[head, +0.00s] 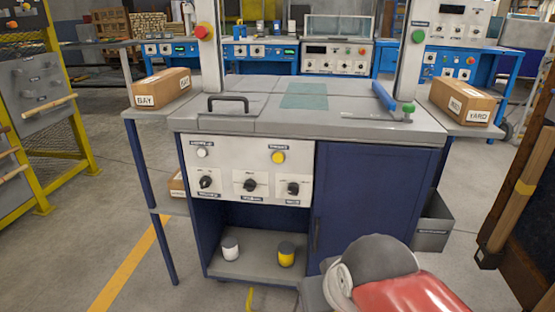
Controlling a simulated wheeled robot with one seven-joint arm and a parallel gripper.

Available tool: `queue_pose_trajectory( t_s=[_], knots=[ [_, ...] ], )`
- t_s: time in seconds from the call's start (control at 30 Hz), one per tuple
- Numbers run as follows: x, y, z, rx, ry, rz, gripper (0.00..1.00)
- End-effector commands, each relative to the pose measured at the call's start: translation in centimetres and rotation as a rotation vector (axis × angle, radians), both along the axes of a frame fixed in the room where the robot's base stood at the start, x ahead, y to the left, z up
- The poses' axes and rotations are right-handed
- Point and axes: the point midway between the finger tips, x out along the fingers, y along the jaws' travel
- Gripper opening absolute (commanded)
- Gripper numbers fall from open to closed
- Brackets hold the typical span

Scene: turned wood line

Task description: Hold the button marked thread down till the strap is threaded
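A machine cabinet stands in front of me with a pale control panel (240,196) on its front left. The panel carries a white button (202,152), a yellow button (278,157) and three black knobs (250,185) below them. Small dark labels sit by these controls, too small to read, so I cannot tell which is marked thread. A red button (203,31) is on the left post and a green button (418,36) on the right post. I cannot make out a strap. Part of my arm shows at the bottom right; my gripper is not clearly in view.
The grey worktop (300,124) has a black handle (228,102) and a blue bar (384,96). Boxes marked BAY (162,88) and YARD (462,101) flank it. A white pot (230,249) and a yellow pot (286,254) stand on the lower shelf. Floor is clear at left.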

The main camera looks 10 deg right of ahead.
Motion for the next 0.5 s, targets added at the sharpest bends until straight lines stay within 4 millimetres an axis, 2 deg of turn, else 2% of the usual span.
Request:
queue_pose_trajectory(
  t_s=[0.1,0.5],
  knots=[
    [0.00,0.00,0.00,0.000,0.000,0.000,0.51],
    [0.00,0.00,0.00,0.000,0.000,0.000,0.00]
  ],
)
